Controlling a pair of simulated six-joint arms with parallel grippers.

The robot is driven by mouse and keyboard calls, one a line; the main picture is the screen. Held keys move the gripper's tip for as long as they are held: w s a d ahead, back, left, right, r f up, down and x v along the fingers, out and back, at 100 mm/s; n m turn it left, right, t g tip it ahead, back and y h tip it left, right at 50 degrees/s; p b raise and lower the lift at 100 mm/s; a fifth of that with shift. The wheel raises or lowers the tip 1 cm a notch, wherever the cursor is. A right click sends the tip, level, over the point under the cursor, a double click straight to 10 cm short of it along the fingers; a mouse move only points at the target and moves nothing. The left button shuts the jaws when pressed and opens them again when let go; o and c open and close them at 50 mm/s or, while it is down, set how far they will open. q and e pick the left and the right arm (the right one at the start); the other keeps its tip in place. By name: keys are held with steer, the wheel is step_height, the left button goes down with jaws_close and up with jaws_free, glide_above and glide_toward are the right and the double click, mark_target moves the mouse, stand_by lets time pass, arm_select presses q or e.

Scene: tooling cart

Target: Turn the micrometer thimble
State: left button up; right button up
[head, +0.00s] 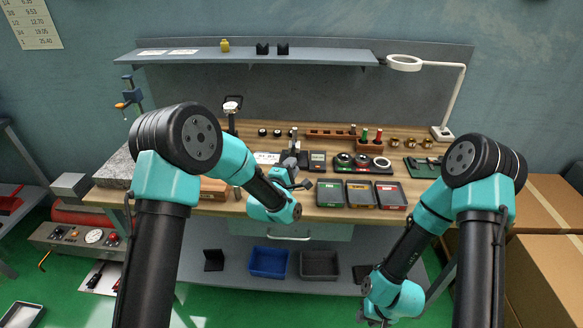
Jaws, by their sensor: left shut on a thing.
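My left gripper (295,178) reaches over the middle front of the bench, its wrist in front of it. It is shut on what looks like the micrometer (291,161), a small dark and grey instrument. My gripper and wrist partly hide it, so its thimble and how the fingers sit on it are not clear. My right gripper (375,319) hangs low at the bottom edge of the picture, in front of the bench and away from the micrometer. Its fingers are too small and cut off to read.
Green, orange and red-labelled trays (361,194) stand right of my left gripper. Behind them are round gauges (362,161) and a wooden rack (331,133). A ring lamp (404,63) stands at back right, a granite block (118,167) at left. Blue bin (268,262) sits below.

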arm_select(q)
steer(key=n+t, duration=0.1)
steer(key=n, duration=0.3)
steer(key=shift+t, duration=0.4)
steer(key=n+t+y, duration=0.1)
steer(key=n, duration=0.2)
steer(key=n+y, duration=0.1)
steer(key=n, duration=0.2)
steer(key=shift+t, duration=0.4)
steer(key=n+y, duration=0.1)
steer(key=n, duration=0.2)
steer(key=n+t+y, duration=0.1)
steer(key=n, duration=0.2)
steer(key=shift+n+t+y, duration=0.3)
steer(key=shift+y, duration=0.1)
steer(key=shift+n+y, duration=1.4)
steer(key=shift+n, duration=0.9)
steer(key=o, duration=0.5)
